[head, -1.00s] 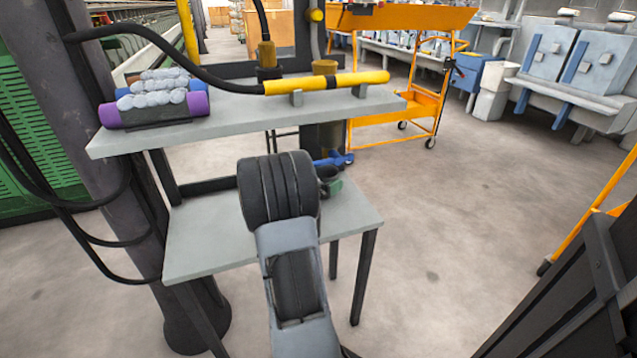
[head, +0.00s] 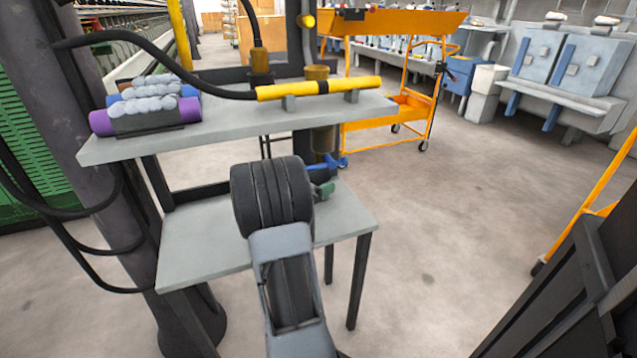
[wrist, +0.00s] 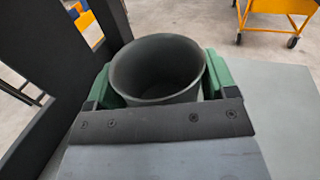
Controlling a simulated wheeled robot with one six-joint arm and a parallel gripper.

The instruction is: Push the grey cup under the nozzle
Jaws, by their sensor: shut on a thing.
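The grey cup (wrist: 157,70) stands upright with its open mouth up, between the green fingers of my gripper (wrist: 160,82) in the wrist view. The jaws are shut on its sides. In the head view my gripper (head: 323,190) is over the back right of the lower grey table (head: 205,245), and my wrist hides most of the cup. A brown cylindrical nozzle (head: 323,140) with a blue handle (head: 335,162) hangs below the upper shelf, just behind the gripper. The exact gap between cup and nozzle cannot be told. The wrist view does not show the nozzle.
The upper shelf (head: 210,130) overhangs the table's back and carries rolls (head: 145,115) and a yellow pipe (head: 320,87). A dark post (head: 120,180) with hanging cables stands left. An orange cart (head: 410,105) stands behind.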

